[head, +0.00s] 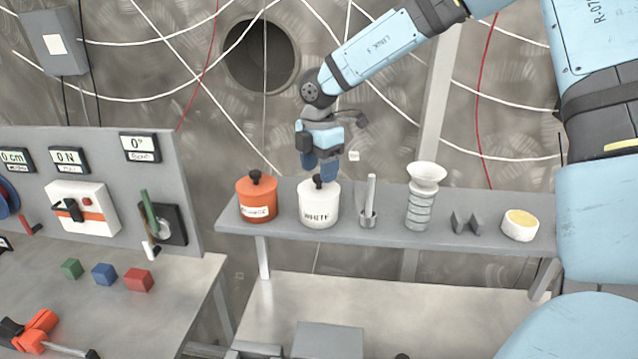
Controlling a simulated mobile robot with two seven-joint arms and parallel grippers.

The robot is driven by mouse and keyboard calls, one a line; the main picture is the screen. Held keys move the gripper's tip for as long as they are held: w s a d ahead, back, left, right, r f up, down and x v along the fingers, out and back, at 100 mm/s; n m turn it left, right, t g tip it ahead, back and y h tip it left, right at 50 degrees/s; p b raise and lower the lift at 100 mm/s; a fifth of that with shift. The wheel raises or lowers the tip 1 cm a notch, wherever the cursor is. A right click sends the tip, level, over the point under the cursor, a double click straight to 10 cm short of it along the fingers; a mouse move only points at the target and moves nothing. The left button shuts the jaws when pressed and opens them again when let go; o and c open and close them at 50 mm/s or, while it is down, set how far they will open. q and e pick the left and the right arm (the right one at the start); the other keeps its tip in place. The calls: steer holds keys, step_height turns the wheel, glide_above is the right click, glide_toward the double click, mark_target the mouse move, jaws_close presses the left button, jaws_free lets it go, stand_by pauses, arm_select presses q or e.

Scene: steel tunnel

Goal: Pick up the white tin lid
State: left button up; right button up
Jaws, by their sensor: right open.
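The white tin (318,211), labelled "WHITE", stands upright on the grey shelf (388,235). Its white lid (313,188) sits on top with a black knob (319,181) in the middle. My left gripper does not show.
An orange tin (257,204) with a black knob stands close on the left. A control panel (95,190) stands at left.

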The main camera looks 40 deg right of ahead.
mark_target(319, 184)
steer(key=shift+w+f, duration=0.1)
steer(key=shift+f, duration=1.4)
steer(key=shift+c, duration=0.9)
steer(key=c, duration=0.8)
steer(key=shift+r, duration=0.1)
